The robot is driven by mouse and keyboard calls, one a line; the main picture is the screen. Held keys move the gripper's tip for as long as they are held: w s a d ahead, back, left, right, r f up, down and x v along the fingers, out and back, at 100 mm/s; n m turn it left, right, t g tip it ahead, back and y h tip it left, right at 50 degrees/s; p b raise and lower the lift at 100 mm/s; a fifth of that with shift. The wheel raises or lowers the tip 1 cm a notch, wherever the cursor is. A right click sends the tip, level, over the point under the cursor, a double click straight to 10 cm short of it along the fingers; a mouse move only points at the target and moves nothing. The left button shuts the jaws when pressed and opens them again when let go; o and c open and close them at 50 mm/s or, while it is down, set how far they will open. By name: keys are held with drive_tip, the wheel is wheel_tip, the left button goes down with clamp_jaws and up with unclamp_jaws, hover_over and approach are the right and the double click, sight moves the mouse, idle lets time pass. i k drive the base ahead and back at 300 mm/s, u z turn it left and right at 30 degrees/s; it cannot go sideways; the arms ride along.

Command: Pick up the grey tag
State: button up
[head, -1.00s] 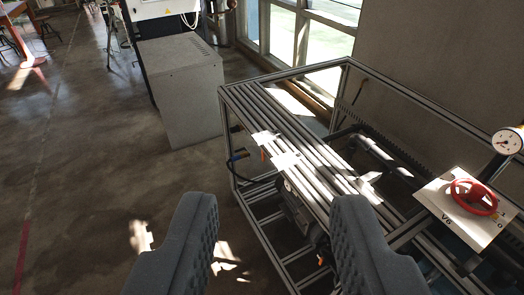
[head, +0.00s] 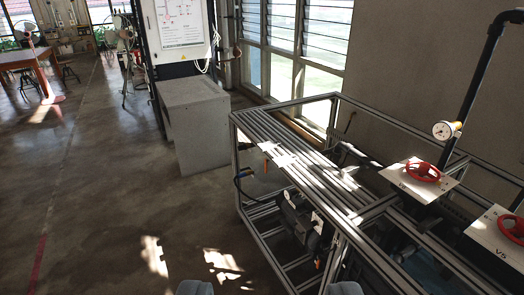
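I cannot make out a grey tag for certain in the head view. Pale patches lie on the ribbed top of the metal frame (head: 300,150), and I cannot tell whether any is a tag or only sunlight. My gripper (head: 270,289) shows only as two grey fingertips at the bottom edge. They are wide apart with nothing visible between them. The frame stands ahead and to the right of them, apart from the fingers.
A grey cabinet (head: 196,130) stands behind the frame. A wooden table (head: 28,58) is far left. The concrete floor (head: 100,190) at left is open.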

sight(267, 145)
drive_tip(key=u, duration=0.45)
drive_tip(key=i, duration=1.1)
drive_tip(key=u, duration=0.45)
drive_tip(key=i, duration=1.3)
drive_tip(key=z, duration=0.75)
drive_tip(key=i, duration=0.75)
drive_tip(key=z, duration=0.45)
